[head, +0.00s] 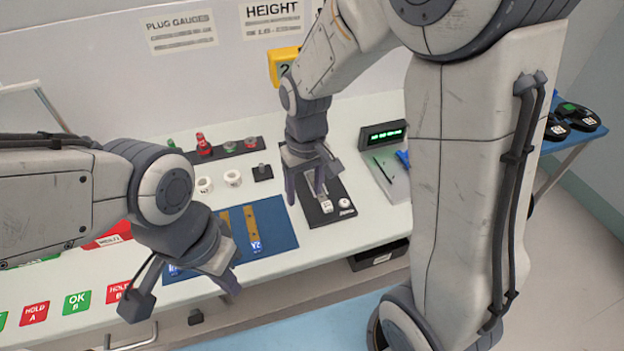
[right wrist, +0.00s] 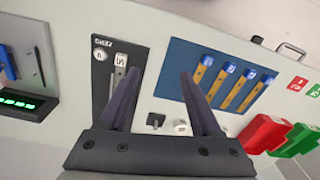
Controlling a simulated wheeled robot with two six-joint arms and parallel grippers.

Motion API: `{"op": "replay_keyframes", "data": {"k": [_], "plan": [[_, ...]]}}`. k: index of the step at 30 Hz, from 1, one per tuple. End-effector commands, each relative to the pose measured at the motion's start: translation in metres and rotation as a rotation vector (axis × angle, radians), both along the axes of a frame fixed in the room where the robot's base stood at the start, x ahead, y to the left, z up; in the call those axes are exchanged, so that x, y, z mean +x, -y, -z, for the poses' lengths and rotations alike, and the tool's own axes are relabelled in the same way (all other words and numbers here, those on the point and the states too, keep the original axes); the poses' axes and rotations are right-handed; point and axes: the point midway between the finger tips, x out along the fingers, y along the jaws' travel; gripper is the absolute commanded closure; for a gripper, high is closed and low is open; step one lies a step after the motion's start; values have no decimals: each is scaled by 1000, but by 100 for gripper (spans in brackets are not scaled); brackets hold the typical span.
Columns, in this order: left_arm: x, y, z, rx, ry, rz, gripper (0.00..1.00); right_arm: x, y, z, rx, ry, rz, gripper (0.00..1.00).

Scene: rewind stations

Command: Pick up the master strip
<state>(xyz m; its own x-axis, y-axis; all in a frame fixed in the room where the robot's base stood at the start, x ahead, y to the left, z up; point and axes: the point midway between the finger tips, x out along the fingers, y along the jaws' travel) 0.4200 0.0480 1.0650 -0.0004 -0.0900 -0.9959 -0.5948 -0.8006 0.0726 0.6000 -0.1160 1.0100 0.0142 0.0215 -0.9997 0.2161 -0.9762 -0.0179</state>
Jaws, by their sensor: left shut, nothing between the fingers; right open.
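A narrow grey strip (right wrist: 119,88) with a white tagged end (right wrist: 121,60) lies on a dark gauge plate (right wrist: 101,92); I take it for the master strip, though its tag is too small to read surely. In the head view the white tagged end (head: 327,206) shows near the plate's front. My right gripper (head: 306,197) is open above the plate; in the right wrist view its fingers (right wrist: 159,74) straddle empty space to the right of the strip, one finger close to it. My left gripper (head: 232,287) is shut and empty in front of the blue mat.
The blue mat (head: 279,225) holds several brass-coloured strips (right wrist: 223,80) with blue ends. White rings (head: 233,178) and a dark block with a knob (head: 262,172) stand behind it. A green-lit display (head: 383,135) and grey tray (head: 397,185) lie right of the plate.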

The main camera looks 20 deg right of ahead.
Motion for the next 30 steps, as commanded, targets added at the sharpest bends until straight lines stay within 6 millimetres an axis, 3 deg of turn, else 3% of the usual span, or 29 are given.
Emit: {"op": "replay_keyframes", "data": {"k": [1,3,6,9,16,23,30], "plan": [[0,0,-10,0,0,0,100,18,21,5,-7,-12,58,35],[0,0,-14,0,0,0,100,36,43,15,-12,-14,112,35],[0,0,-18,0,0,0,100,51,65,27,-18,-16,162,35],[0,0,-19,0,0,0,100,57,76,38,-20,-19,183,35],[0,0,-22,0,0,0,100,58,76,74,-21,-22,185,35],[0,0,-25,0,0,0,100,58,75,91,-20,-19,183,35],[0,0,-35,0,0,0,100,56,72,124,-21,-22,183,35]]}}
